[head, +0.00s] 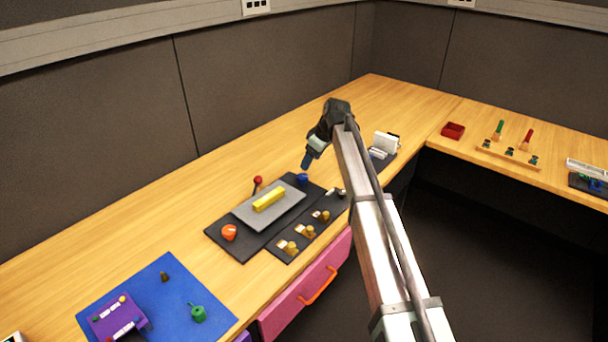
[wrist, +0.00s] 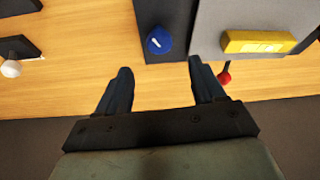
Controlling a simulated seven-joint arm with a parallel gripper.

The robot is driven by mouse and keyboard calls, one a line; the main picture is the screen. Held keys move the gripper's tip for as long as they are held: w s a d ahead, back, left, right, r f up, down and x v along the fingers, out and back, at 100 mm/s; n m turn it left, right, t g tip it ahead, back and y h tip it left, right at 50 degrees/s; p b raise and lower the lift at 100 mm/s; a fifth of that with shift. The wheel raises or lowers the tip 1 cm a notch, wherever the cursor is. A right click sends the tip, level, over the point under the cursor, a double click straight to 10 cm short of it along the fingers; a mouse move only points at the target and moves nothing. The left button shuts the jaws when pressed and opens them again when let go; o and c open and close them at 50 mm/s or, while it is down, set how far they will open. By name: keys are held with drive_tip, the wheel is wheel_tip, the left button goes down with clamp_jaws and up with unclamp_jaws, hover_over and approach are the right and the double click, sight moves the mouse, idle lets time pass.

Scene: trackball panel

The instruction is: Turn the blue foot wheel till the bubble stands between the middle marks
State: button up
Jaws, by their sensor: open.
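The blue foot wheel (head: 303,178) sits at the far right corner of the dark base panel (head: 214,233). In the wrist view the blue wheel (wrist: 158,41) shows a short white mark on top. My gripper (head: 306,165) is just above the wheel in the head view. In the wrist view my gripper (wrist: 160,78) is open and empty, its fingers apart, with the wheel ahead of the gap between the tips. The yellow level (head: 268,200) lies on the grey plate (head: 258,217); it also shows in the wrist view (wrist: 258,42). Its bubble and marks are too small to read.
An orange wheel (head: 229,232) is at the panel's near left corner. A red ball knob (head: 257,181) stands behind the plate. A dark strip with several brass fittings (head: 308,231) lies in front. A blue mat (head: 152,288) is at left. Bare wood lies behind the panel.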

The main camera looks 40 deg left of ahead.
sight(303, 176)
drive_tip(key=x, duration=0.8)
drive_tip(key=shift+f, duration=0.3)
drive_tip(key=c, duration=1)
